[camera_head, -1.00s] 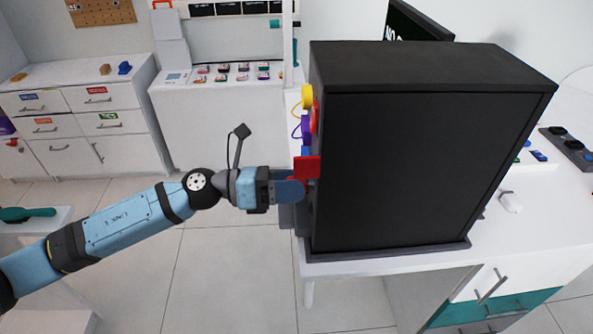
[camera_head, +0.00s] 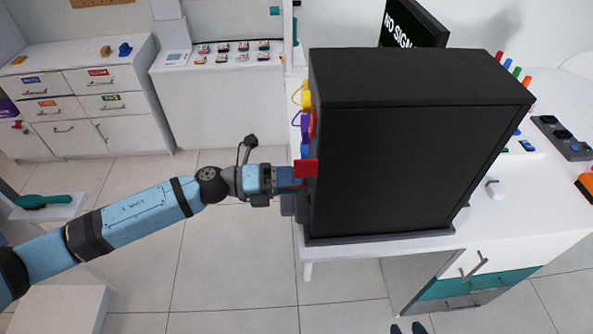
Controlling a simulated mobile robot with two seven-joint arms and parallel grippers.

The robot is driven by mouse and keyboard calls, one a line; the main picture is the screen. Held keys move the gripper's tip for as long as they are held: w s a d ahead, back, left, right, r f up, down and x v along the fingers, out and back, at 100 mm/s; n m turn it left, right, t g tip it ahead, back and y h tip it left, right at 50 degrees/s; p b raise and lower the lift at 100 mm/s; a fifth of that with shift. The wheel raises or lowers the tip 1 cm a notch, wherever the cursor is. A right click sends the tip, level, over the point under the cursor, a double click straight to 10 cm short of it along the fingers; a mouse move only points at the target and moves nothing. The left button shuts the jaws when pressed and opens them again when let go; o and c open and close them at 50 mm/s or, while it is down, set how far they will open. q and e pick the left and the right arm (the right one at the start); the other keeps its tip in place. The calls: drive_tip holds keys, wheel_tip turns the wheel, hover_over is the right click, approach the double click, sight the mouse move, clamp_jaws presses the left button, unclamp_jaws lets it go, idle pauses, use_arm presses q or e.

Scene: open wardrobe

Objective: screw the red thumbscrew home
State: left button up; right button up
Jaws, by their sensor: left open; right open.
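A black cabinet-like case (camera_head: 415,160) stands on the white table. Along its left edge are small coloured parts: a yellow one (camera_head: 306,95), a purple one (camera_head: 304,127), a red one (camera_head: 312,124) partly hidden by the case edge, and a red block (camera_head: 306,168) lower down. I cannot tell which red part is the thumbscrew. My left gripper (camera_head: 288,178) is at the lower red block, its fingertips overlapping it in view; contact cannot be made out. It is open. Two dark tips of my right gripper (camera_head: 408,328) show at the bottom edge, apart.
A monitor (camera_head: 413,25) stands behind the case. A dark button panel (camera_head: 562,138) and a small white object (camera_head: 495,190) lie right of it on the table. White drawers (camera_head: 85,100) stand back left.

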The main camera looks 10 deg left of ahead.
use_arm(q)
drive_tip(key=n+p, duration=0.2)
drive_tip(key=p, duration=0.1)
drive_tip(key=shift+r+n, duration=0.25)
drive_tip(key=shift+n, duration=0.05)
drive_tip(key=shift+n+p, duration=0.65)
drive_tip(key=shift+n, duration=0.05)
drive_tip(key=shift+f+n, duration=0.2)
drive_tip(key=shift+n, duration=0.2)
drive_tip(key=shift+p, duration=0.3)
drive_tip(key=shift+c, duration=0.2)
